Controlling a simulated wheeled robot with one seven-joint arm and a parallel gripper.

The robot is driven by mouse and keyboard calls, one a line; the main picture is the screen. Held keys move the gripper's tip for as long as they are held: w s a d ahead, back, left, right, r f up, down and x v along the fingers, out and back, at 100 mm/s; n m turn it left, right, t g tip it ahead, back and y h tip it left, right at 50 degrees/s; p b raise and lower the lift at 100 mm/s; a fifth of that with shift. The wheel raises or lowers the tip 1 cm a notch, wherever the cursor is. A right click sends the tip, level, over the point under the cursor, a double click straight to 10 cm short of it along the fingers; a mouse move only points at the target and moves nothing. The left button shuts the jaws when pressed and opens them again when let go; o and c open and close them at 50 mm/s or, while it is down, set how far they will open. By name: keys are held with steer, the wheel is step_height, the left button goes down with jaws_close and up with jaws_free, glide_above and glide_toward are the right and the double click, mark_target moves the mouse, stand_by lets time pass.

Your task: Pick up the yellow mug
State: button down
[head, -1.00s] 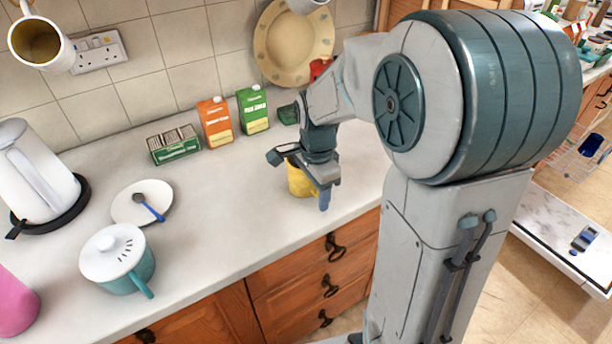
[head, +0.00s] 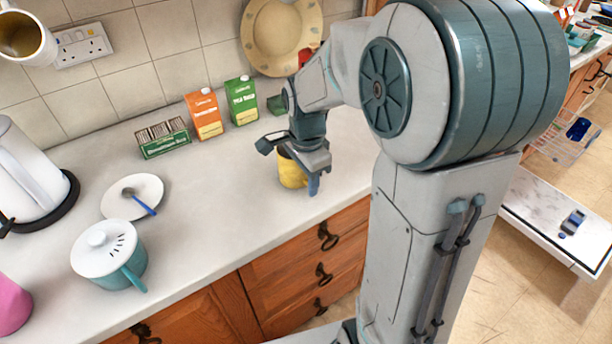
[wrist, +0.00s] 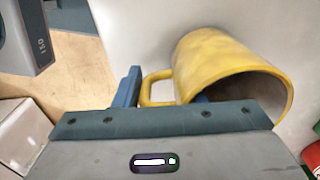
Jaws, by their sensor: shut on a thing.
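The yellow mug (head: 291,174) is under my gripper (head: 290,165) near the front edge of the counter in the head view. My gripper is shut on the mug, and its body hides the mug's top. In the wrist view the mug (wrist: 222,58) shows its wall, its open rim and its handle on the left. A blue finger is beside the handle. The palm hides part of the rim, so the exact contact is unclear. I cannot tell whether the mug's base touches the counter.
Orange (head: 203,114) and green (head: 241,101) cartons and a tea box (head: 164,139) stand behind, by the wall. A white plate with a spoon (head: 118,203), a teal lidded mug (head: 122,272) and a kettle (head: 30,180) are left. Bare counter (head: 220,190) lies between.

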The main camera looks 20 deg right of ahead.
steer(key=shift+r, duration=1.9)
steer(key=w+d+r, duration=0.6)
steer(key=d+r, duration=0.1)
steer(key=d, duration=0.2)
steer(key=shift+w+d, duration=0.3)
steer(key=shift+d, duration=0.1)
stand_by(1.5)
